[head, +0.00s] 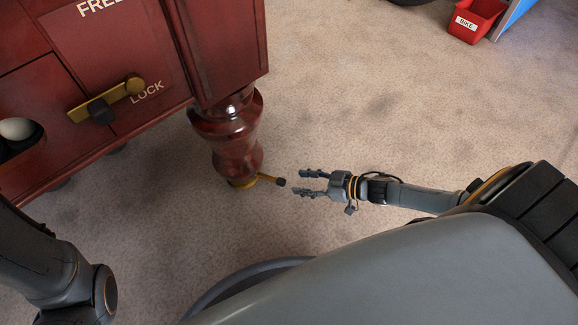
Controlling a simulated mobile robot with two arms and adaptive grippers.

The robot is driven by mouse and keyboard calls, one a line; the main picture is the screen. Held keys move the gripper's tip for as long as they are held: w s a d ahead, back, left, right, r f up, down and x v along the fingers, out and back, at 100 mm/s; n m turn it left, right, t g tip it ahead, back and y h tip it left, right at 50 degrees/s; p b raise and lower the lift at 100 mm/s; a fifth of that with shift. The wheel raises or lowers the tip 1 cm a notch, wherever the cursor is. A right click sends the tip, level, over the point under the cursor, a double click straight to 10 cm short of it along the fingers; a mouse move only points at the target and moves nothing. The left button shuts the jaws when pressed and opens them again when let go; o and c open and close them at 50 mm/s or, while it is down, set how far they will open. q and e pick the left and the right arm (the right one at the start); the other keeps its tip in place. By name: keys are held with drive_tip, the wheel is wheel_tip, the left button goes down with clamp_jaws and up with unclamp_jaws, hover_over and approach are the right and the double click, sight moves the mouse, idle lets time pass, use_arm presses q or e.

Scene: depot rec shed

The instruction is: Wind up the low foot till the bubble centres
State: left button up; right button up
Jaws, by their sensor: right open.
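A dark red turned wooden leg (238,140) stands under the corner of a red wooden table body (215,50). At its base is a brass foot (243,183) with a short lever (269,179) that points right and ends in a dark knob (281,182). My right gripper (297,183) is open and empty, just right of the knob, its fingers pointing left at it. A small gap seems to show between fingertips and knob. No bubble level is in view. My left arm shows at the lower left; its gripper is out of view.
A brass handle (107,99) with a dark knob sits on the table panel marked FREE and LOCK. A white ball (17,128) lies in an opening at the left. A red bin (475,20) stands at the top right. The carpet (400,110) between is clear.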

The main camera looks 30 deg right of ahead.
drive_tip(key=shift+v, duration=1.95)
